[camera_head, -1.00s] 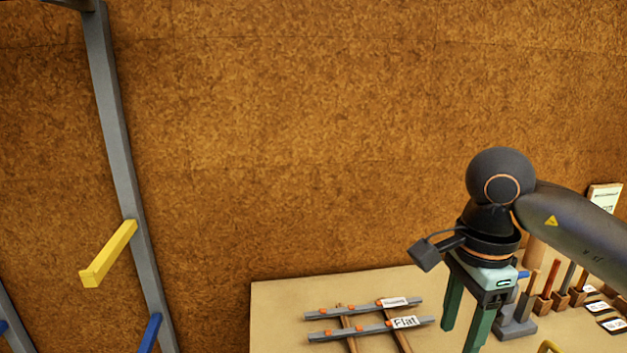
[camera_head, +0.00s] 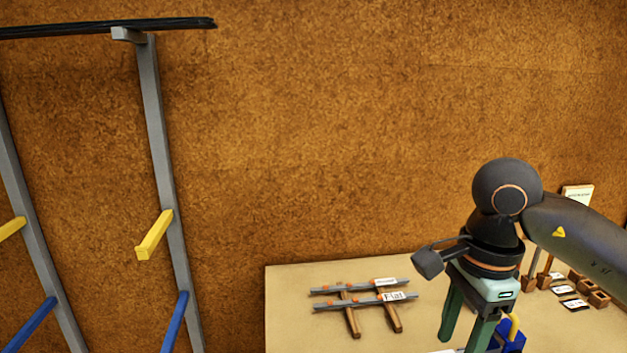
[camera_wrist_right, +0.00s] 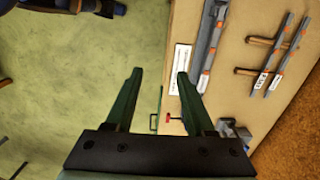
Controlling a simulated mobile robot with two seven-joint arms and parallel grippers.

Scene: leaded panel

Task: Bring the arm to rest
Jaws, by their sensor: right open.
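My right arm comes in from the right in the head view, and its gripper (camera_head: 468,335) points down with its two green fingers apart. In the right wrist view the same gripper (camera_wrist_right: 160,75) is open, with nothing between the fingertips. The fingers straddle the worktable's edge in that view, with floor beyond the left finger. I cannot tell how high the fingertips are above the tabletop. My left gripper is in neither view.
The worktable (camera_head: 290,310) bears grey rails (camera_head: 350,301) labelled "Flat" and small wooden blocks (camera_head: 598,299) at right. A wall rack (camera_head: 160,130) with yellow and blue arms stands at left. The wrist view shows green floor (camera_wrist_right: 60,90) and a long grey bar (camera_wrist_right: 210,45).

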